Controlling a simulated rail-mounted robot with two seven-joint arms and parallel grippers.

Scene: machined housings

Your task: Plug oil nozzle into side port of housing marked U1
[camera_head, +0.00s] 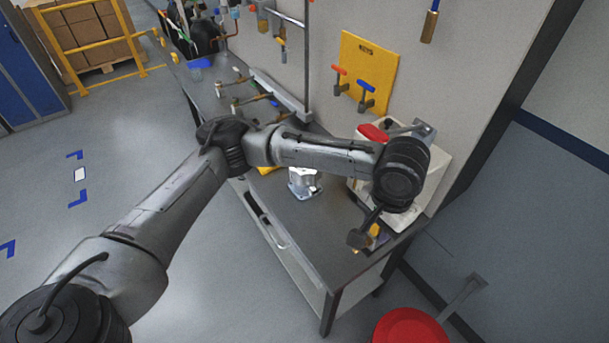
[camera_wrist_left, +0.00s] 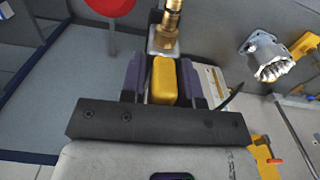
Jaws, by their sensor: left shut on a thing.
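My left gripper (camera_head: 369,236) is over the near right end of the dark bench, with its wrist bent down. In the left wrist view its two fingers (camera_wrist_left: 163,72) are shut on the yellow body of the oil nozzle (camera_wrist_left: 164,83). The nozzle's brass end (camera_wrist_left: 168,26) points away from the gripper. In the head view only a little yellow of it shows. A silver machined housing (camera_head: 303,184) stands on the bench left of the gripper, apart from it. It also shows in the left wrist view (camera_wrist_left: 264,56). No U1 mark or side port can be made out.
A white machine with a red part (camera_head: 372,133) stands by the wall, partly behind my arm. A yellow tool board (camera_head: 365,66) hangs on the wall. Several tools lie along the far bench. A red round object (camera_head: 410,327) stands off the bench's near right end.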

